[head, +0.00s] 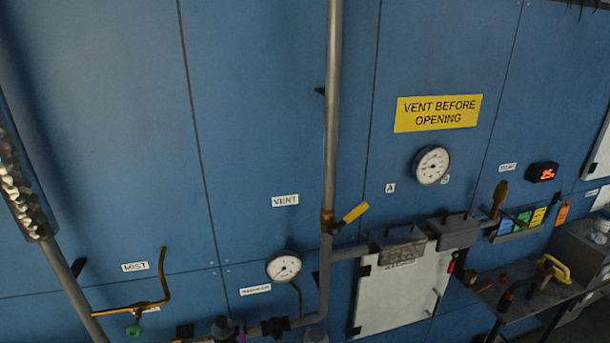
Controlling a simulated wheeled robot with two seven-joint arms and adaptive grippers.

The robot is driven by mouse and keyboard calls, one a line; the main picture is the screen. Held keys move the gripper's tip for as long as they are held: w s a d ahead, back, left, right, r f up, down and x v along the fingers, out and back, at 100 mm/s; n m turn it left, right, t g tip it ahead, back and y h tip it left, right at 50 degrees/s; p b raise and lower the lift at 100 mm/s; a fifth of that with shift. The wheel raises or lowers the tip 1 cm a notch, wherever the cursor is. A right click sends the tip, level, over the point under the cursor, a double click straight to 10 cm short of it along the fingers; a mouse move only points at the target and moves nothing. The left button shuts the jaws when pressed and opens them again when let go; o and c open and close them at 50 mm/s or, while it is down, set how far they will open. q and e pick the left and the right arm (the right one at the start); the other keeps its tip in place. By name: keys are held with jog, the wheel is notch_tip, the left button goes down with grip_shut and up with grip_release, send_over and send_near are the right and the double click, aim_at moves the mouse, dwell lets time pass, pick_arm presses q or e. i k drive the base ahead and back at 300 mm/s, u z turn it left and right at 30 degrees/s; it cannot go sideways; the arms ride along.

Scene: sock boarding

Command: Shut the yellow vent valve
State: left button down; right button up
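The yellow vent valve handle (354,213) sits on a brass valve body (327,221) on the vertical grey pipe (333,110), right of the white VENT label (285,200). The handle is tilted, pointing up and to the right, across the pipe's line rather than along it. Neither of my grippers is in the head view, and nothing touches the handle.
A gauge (284,267) is left of the pipe, below the valve. Right of it are a white hatch (395,295), a larger gauge (431,165) and a shelf (530,295) with a yellow-handled item (554,268). Wall space left of the valve is clear.

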aim_at(334, 230)
jog(key=k, duration=0.5)
jog(key=u, duration=1.75)
jog(key=i, duration=1.45)
jog(key=z, duration=2)
